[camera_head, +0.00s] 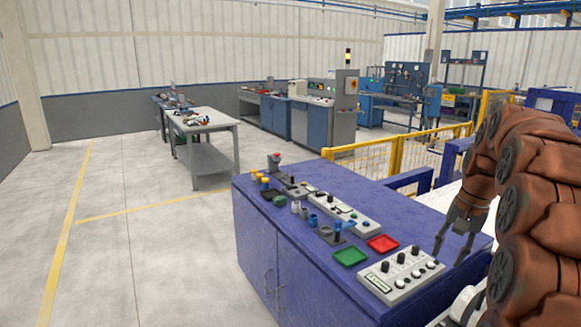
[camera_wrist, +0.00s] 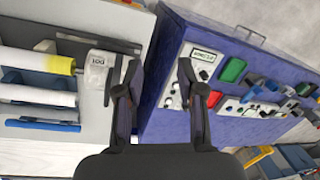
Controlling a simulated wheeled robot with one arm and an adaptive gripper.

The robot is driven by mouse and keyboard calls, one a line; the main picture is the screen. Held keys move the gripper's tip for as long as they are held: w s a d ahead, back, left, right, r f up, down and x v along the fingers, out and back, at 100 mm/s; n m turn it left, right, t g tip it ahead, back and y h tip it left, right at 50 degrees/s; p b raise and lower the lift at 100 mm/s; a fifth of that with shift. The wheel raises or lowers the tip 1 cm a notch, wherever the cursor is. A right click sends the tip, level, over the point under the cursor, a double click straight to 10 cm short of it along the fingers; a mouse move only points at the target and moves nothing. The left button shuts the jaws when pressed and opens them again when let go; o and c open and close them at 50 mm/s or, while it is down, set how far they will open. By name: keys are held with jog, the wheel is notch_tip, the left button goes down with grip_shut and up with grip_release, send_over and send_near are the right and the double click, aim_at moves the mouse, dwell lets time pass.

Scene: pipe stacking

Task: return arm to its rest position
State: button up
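My gripper (camera_head: 452,252) hangs pointing down at the right of the head view, beside the right end of the purple cabinet. My brown-covered arm curves above it along the right edge of that view. In the wrist view the two dark fingers of my gripper (camera_wrist: 158,78) stand apart with nothing between them. Behind the gap, the grey panel of a rack and the purple cabinet (camera_wrist: 160,115) show. The gripper appears clear of the cabinet top, though its exact distance is hard to tell.
The purple cabinet (camera_head: 290,255) carries a white control box (camera_head: 400,272), a red tray (camera_head: 383,244) and a green tray (camera_head: 350,256). A yellow-ended white cylinder (camera_wrist: 40,62) and a blue bar (camera_wrist: 42,127) lie on the rack. A yellow railing (camera_head: 398,152) stands behind. Left floor is open.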

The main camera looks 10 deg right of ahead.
jog(key=s+a+f+n+g, duration=0.1)
jog(key=s+a+n, duration=0.3)
jog(key=a, duration=0.5)
jog(key=s+a+f+n+g, duration=0.1)
jog(key=s+a+f, duration=0.1)
jog(key=s+a, duration=0.6)
jog(key=s+a+f+n, duration=0.2)
jog(key=s+a+f, duration=0.2)
jog(key=s, duration=0.4)
jog(key=s+a+f+n+h, duration=0.1)
jog(key=s+a+f, duration=0.3)
jog(key=s, duration=0.4)
jog(key=shift+s+a+n+g, duration=0.3)
jog(key=shift+a+n+g, duration=0.1)
jog(key=shift+a+n, duration=0.5)
